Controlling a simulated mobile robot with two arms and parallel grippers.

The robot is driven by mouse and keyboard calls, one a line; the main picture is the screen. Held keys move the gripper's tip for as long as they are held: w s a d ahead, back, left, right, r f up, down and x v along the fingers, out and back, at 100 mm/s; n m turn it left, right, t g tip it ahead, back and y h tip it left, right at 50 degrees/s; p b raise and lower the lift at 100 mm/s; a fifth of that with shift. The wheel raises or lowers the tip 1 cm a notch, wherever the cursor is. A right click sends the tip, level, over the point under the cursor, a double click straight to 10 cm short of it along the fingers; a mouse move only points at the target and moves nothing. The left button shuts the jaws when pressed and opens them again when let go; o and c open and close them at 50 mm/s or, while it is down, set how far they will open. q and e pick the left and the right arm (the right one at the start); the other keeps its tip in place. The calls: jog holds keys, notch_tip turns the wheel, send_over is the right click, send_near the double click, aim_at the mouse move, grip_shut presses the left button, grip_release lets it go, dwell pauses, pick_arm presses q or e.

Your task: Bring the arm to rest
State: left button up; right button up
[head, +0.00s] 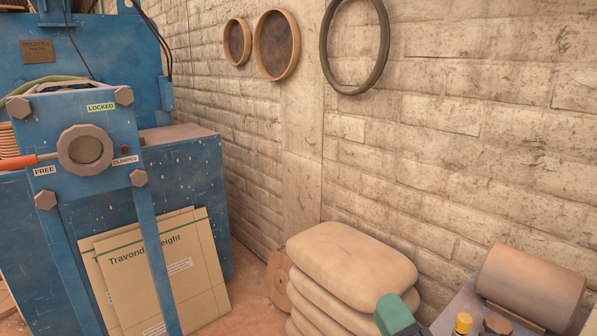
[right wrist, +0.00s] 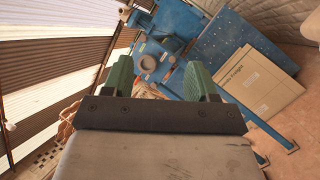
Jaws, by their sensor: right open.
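My right gripper (head: 394,314) shows only as a green finger tip and a bit of dark body at the bottom edge of the head view, in front of the stacked sacks. In the right wrist view, its two green fingers (right wrist: 160,78) stand wide apart with nothing between them. The blue filter press (right wrist: 168,52) is beyond them, apart from the fingers. In the head view the press head (head: 85,110) carries a round hub (head: 85,150) with a red-handled lever (head: 18,162) pointing left, just above the FREE label. My left gripper is not in view.
Stacked sacks (head: 345,255) stand by the brick wall. Flat cartons (head: 165,275) lean against the blue base (head: 190,165). A bench at the lower right holds a brown cylinder (head: 530,288) and a small yellow-capped item (head: 463,323). Rings hang on the wall.

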jog(key=s+d+f+m+g+h, duration=0.3)
jog(key=d+f+m+g+h, duration=0.15)
jog(key=f+m, duration=0.4)
jog(key=s+d+f+m+g+h, duration=0.3)
jog(key=f+m+h, duration=0.3)
jog(key=f+m, duration=0.3)
jog(key=s+f+m+g, duration=0.4)
jog(key=s+f+g, duration=0.1)
jog(key=s, duration=0.3)
jog(key=s+f+m+g, duration=0.4)
jog(key=s+f+g, duration=0.1)
jog(key=s, duration=0.2)
notch_tip(320, 180, down, 24)
jog(key=f, duration=0.1)
jog(key=s+d+f+g, duration=0.2)
jog(key=s+f, duration=1.4)
jog(key=s, duration=0.1)
jog(key=shift+d+f, duration=0.15)
jog(key=shift+d, duration=0.05)
jog(key=shift+n+y, duration=0.25)
jog(key=c, duration=0.3)
jog(key=shift+s, duration=0.1)
